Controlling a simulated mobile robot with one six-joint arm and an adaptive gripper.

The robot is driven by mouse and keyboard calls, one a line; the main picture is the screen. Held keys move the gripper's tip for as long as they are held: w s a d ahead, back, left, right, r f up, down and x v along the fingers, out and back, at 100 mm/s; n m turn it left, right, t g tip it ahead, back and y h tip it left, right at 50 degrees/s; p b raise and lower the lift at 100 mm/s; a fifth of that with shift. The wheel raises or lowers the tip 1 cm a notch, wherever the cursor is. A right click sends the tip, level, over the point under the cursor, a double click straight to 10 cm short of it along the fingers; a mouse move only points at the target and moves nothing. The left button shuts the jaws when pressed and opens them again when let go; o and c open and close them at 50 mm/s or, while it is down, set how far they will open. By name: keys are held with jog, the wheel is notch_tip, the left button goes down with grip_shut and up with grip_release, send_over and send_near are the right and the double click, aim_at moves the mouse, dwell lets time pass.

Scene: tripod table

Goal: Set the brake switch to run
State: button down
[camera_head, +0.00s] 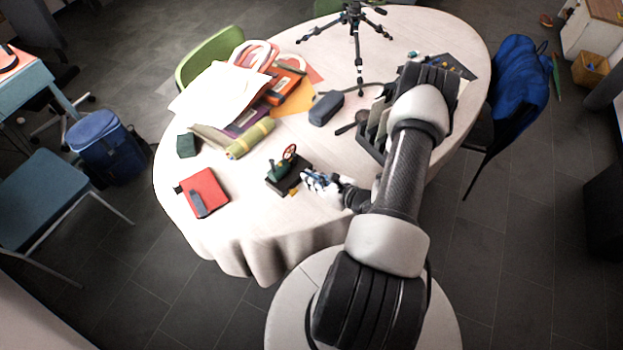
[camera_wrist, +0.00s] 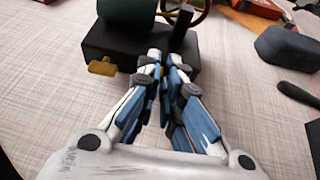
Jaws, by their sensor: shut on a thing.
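A small model machine with a dark green cylinder (camera_wrist: 126,10) and a red-rimmed wheel (camera_head: 290,152) stands on a black base (camera_wrist: 108,42) near the table's front edge. A yellow tab (camera_wrist: 103,67) sticks out of the base's front face, left of my fingers. A short black post (camera_wrist: 183,20) rises just beyond the fingertips. My gripper (camera_wrist: 164,62) is at the base's front side, its blue and white fingers closed close together. What lies between the tips is mostly hidden; it seems to be a small part of the machine, likely the brake switch.
A red book (camera_head: 204,192) with a dark object on it lies to the left. Papers (camera_head: 222,92), a rolled yellow-green item (camera_head: 250,138) and a grey-blue case (camera_head: 326,108) lie behind. A tripod (camera_head: 356,40) stands at the back. Bare tablecloth surrounds the machine.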

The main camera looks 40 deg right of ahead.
jog(key=shift+w+d+b, duration=0.15)
jog(key=shift+d+b, duration=0.25)
jog(key=shift+d, duration=1.15)
jog(key=c, duration=1.8)
grip_release()
jog(key=shift+o, duration=0.2)
jog(key=v, duration=1.2)
